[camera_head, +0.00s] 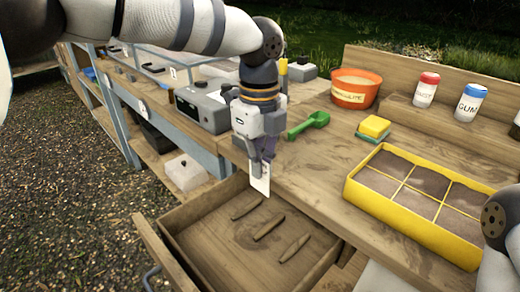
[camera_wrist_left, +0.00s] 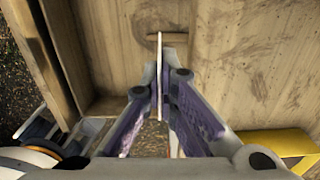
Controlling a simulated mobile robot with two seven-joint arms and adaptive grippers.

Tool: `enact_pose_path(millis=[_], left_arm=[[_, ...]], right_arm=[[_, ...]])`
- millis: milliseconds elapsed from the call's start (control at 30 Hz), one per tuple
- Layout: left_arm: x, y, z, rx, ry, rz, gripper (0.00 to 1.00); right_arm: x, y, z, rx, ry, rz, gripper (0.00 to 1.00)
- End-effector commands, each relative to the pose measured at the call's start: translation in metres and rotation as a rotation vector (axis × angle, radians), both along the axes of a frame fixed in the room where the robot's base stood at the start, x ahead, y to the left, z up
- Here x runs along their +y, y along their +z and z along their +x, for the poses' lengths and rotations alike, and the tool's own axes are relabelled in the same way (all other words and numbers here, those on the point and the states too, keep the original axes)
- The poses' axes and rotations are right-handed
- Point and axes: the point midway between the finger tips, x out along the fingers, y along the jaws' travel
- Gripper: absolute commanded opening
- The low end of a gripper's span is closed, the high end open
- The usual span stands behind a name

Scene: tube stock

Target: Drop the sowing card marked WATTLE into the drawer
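My left gripper (camera_head: 262,160) points down over the near part of the bench and is shut on a small white card (camera_head: 261,181). The card hangs upright from the fingertips, above the back part of the open drawer (camera_head: 165,252). In the left wrist view the card (camera_wrist_left: 159,72) shows nearly edge-on between the fingers (camera_wrist_left: 158,95). No writing on it can be read. The drawer is pulled out, with three brown wooden sticks (camera_head: 268,227) on its floor. Part of my right arm shows at the right edge; its gripper is out of view.
On the bench stand a yellow divided tray (camera_head: 412,221), an orange pot (camera_head: 355,88), a green scoop (camera_head: 310,124), a sponge (camera_head: 374,127) and lidded jars (camera_head: 426,90). A grey device (camera_head: 203,107) stands at the left. Gravel lies left of the drawer.

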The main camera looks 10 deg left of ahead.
Motion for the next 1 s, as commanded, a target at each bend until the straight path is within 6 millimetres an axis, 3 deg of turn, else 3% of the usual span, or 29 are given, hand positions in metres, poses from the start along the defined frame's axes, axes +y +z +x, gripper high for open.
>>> enact_pose_path(millis=[100,400,433,533,567,800,900,1000], left_arm=[[0.0,-0.013,0.0,0.005,0.002,-0.002,0.0],[0.0,-0.015,0.0,-0.002,0.001,-0.001,0.0],[0.0,-0.015,0.0,-0.002,0.002,-0.001,0.03],[0.0,-0.015,0.0,-0.002,0.002,-0.001,0.26],[0.0,-0.015,0.0,-0.002,0.002,-0.001,0.28],[0.0,-0.015,0.0,-0.002,0.002,-0.001,0.28],[0.0,-0.008,0.0,-0.003,0.003,-0.002,0.28],[-0.001,0.014,0.001,-0.006,0.002,-0.002,0.28]], right_arm=[[0.0,-0.004,-0.004,0.013,0.0,0.0,0.4],[0.0,-0.004,-0.003,0.012,0.0,0.0,0.4],[0.0,-0.004,-0.003,0.012,0.0,0.0,0.4],[0.0,-0.004,-0.003,0.012,0.0,0.0,0.4],[0.0,-0.004,-0.003,0.012,0.0,0.0,0.4],[0.0,-0.004,-0.003,0.012,0.0,0.0,0.4],[0.0,-0.004,-0.003,0.012,0.0,0.0,0.4],[0.0,-0.004,-0.003,0.011,0.0,-0.001,0.4]])
